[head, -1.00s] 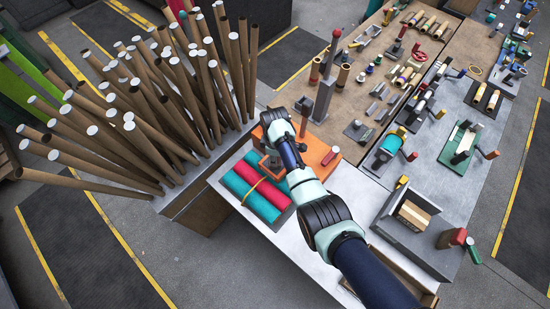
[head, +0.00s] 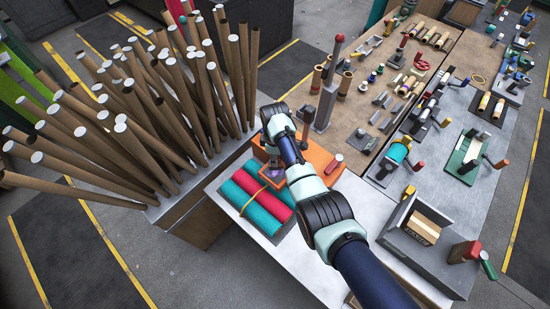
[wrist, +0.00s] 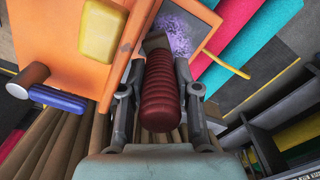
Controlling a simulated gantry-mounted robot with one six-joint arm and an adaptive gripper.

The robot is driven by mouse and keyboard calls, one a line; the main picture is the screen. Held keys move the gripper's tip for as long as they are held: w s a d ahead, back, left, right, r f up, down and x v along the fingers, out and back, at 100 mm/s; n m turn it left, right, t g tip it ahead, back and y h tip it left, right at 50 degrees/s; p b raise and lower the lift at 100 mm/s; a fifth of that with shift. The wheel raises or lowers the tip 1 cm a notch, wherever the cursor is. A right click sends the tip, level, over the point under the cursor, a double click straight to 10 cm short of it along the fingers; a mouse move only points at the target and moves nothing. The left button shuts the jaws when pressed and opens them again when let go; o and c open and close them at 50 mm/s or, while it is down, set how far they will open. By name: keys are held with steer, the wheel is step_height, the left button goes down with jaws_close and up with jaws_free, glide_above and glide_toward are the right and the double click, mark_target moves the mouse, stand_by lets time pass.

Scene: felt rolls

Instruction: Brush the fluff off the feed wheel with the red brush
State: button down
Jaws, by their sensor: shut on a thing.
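The red brush (wrist: 162,90) has a ribbed dark red handle, seen in the wrist view between the two fingers of my gripper (wrist: 160,103). My gripper is shut on this handle. The brush's grey-brown head (wrist: 157,42) points up the picture, at the edge of a patch of purple fluff (wrist: 180,35). The fluff lies inside an orange-framed recess of the orange machine (wrist: 60,40). The feed wheel cannot be made out clearly under the fluff. In the head view my wrist covers part of the orange machine (head: 318,157), and the purple fluff (head: 276,172) shows small.
Teal and red felt rolls (head: 240,205) with a yellow strap lie beside the machine. A yellow block (wrist: 100,32) sits on it. Many tall cardboard tubes (head: 130,140) crowd the left. A grey bin with a carton (head: 424,230) stands at the right.

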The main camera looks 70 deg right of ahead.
steer(key=shift+a+r, duration=0.1)
steer(key=shift+s+a+p, duration=0.2)
steer(key=shift+a+p, duration=0.15)
steer(key=shift+p, duration=0.55)
steer(key=a+p, duration=0.1)
steer(key=s+a+p, duration=0.1)
steer(key=p, duration=0.1)
steer(key=shift+a, duration=0.1)
steer(key=shift+s+a+f+p, duration=0.1)
steer(key=shift+a+f+p, duration=0.1)
steer(key=shift+p, duration=0.2)
steer(key=shift+d+f+b, duration=0.1)
steer(key=shift+f+b, duration=0.1)
steer(key=shift+b, duration=0.2)
steer(key=shift+r+p, duration=0.1)
steer(key=shift+p, duration=0.35)
